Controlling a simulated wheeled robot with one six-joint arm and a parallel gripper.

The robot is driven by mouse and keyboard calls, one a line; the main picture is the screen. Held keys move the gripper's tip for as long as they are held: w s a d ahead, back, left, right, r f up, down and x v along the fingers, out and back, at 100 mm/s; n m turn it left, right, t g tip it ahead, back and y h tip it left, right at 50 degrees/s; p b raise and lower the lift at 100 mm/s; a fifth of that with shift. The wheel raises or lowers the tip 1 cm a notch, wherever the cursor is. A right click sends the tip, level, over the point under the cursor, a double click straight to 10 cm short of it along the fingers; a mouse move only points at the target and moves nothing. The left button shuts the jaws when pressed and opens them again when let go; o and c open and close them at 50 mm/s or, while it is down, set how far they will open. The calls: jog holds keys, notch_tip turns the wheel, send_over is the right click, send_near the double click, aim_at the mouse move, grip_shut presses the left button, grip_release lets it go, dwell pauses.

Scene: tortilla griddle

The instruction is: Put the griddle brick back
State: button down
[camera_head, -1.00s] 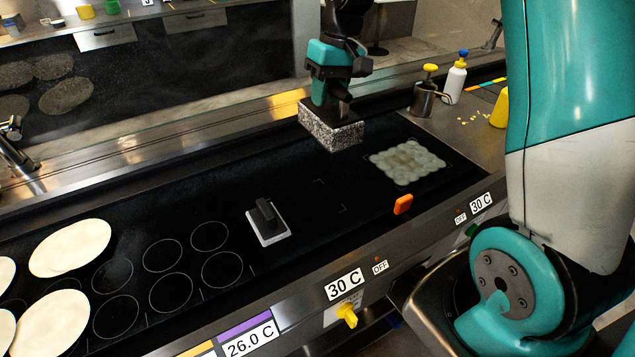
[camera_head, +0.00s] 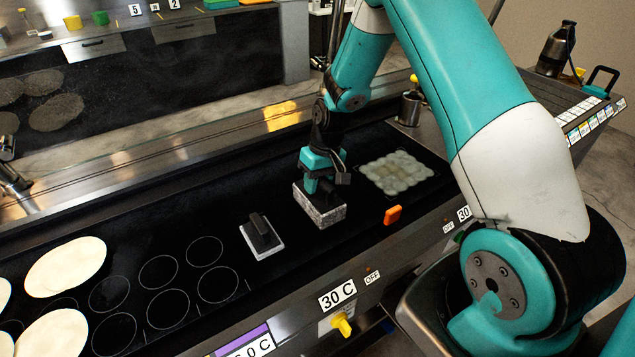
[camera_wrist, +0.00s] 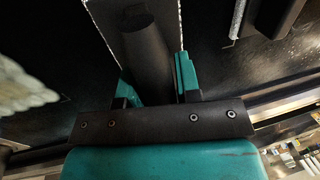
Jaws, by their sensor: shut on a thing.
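The griddle brick is a speckled grey block (camera_head: 318,208), level, over the black griddle (camera_head: 200,205), right of a white pad with a black handle (camera_head: 262,236). I cannot tell whether its underside touches the griddle. My gripper (camera_head: 324,180) points down above it, shut on the brick's dark handle. The handle (camera_wrist: 147,50) shows between my teal fingers (camera_wrist: 160,90) in the wrist view. The corner marks on the griddle are mostly hidden by the brick.
A pale lumpy patch of food (camera_head: 396,172) lies right of the brick. An orange block (camera_head: 393,215) sits by the front edge. Tortillas (camera_head: 65,266) lie at the left. A metal cup (camera_head: 411,108) stands behind. Bare griddle shows left of the pad.

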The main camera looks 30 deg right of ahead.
jog(key=shift+f, duration=0.35)
jog(key=shift+f, duration=0.15)
jog(key=c, duration=0.8)
grip_release()
